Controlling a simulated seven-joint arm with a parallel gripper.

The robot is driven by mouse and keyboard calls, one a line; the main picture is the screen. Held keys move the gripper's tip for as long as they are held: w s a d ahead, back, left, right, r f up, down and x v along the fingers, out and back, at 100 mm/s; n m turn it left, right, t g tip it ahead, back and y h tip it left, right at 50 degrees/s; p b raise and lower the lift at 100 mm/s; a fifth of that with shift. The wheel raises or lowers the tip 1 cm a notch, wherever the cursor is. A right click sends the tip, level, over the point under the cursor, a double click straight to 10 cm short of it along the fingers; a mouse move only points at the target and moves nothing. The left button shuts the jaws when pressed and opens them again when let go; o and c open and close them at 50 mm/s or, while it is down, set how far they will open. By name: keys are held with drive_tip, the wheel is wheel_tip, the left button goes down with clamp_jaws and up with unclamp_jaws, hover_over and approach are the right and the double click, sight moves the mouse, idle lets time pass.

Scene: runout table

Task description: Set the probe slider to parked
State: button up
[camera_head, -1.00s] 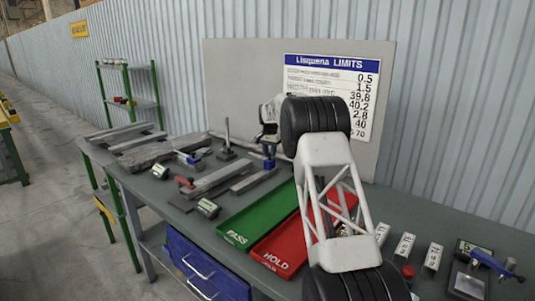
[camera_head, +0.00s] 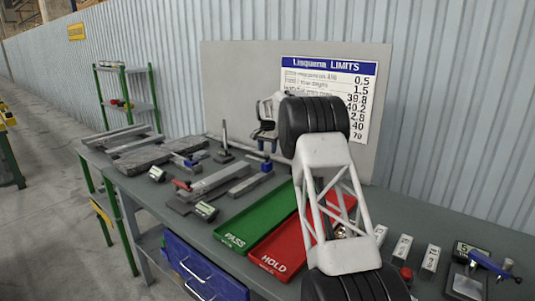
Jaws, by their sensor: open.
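My gripper (camera_head: 266,137) is small in the head view, at the end of my white and black arm. It points down over the back of the grey bench, in front of the grey board, and looks open and empty. Just below it is a small blue piece (camera_head: 266,163) by the grey bars; I cannot tell whether they touch. No part is clearly marked as the probe slider. Grey rails (camera_head: 215,181) with a red piece (camera_head: 181,184) and a small display (camera_head: 206,211) lie left of the green tray. Another blue-handled device (camera_head: 487,263) with a display sits far right.
A green PASS tray (camera_head: 256,221) and a red HOLD tray (camera_head: 277,257) lie mid-bench; my arm hides part of the red one. An upright post (camera_head: 225,140) stands left of my gripper. Labelled blocks (camera_head: 431,258) and a red knob (camera_head: 406,273) are at right.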

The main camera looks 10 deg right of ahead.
drive_tip(key=shift+r, duration=2.45)
